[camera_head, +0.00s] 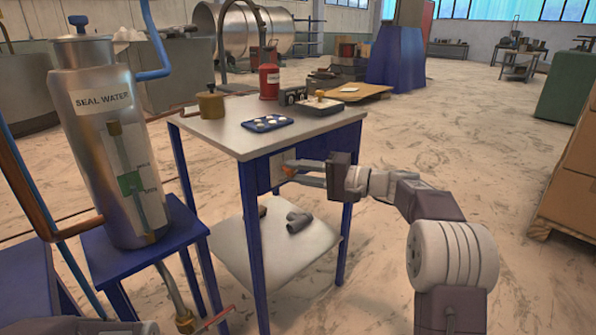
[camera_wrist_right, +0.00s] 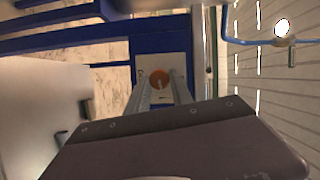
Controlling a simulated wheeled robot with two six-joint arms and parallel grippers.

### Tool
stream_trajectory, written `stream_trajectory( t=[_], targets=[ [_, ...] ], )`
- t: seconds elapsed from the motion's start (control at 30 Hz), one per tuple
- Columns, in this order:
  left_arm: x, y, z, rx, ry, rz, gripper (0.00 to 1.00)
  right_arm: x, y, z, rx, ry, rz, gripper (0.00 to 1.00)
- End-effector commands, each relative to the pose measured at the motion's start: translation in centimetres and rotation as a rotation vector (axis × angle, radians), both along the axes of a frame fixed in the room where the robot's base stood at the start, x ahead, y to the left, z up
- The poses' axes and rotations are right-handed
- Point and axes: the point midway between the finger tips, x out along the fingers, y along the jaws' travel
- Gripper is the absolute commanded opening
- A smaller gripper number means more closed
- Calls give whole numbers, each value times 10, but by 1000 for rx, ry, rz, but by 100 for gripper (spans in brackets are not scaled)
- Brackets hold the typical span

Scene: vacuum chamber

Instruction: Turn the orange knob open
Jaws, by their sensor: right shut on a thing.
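The orange knob (camera_head: 288,171) sits on a pale plate (camera_head: 276,172) on the side of the blue-framed table. In the right wrist view the knob (camera_wrist_right: 158,79) is a round orange disc with a light mark. My right gripper (camera_head: 297,172) reaches it from the right, and its two fingers lie on either side of the knob, shut on it. In the right wrist view the fingers (camera_wrist_right: 160,88) run straight toward the plate. The fingers partly hide the knob in the head view. My left gripper is not in view.
The table top (camera_head: 225,130) holds a blue tray (camera_head: 267,123), a brass pot (camera_head: 211,103) and a red bottle (camera_head: 269,80). A steel SEAL WATER tank (camera_head: 100,150) stands at left. Pipe pieces (camera_head: 298,222) lie on the lower shelf.

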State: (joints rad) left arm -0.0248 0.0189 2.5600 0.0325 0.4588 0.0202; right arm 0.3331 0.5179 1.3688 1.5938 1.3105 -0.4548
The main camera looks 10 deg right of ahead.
Motion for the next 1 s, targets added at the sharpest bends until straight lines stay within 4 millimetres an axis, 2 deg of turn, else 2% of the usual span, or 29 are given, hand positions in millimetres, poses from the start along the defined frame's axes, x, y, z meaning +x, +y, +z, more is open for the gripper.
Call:
stream_trajectory(
  t=[0.4,0.93,0.97,1.0],
  targets=[
    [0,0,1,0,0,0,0,0,0,-2,127,87,-1,0],
    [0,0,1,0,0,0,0,0,0,-2,141,97,-1,0],
    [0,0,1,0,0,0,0,0,0,-2,141,97,-1,35],
    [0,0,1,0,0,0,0,0,0,-2,141,97,-1,46]
  ],
)
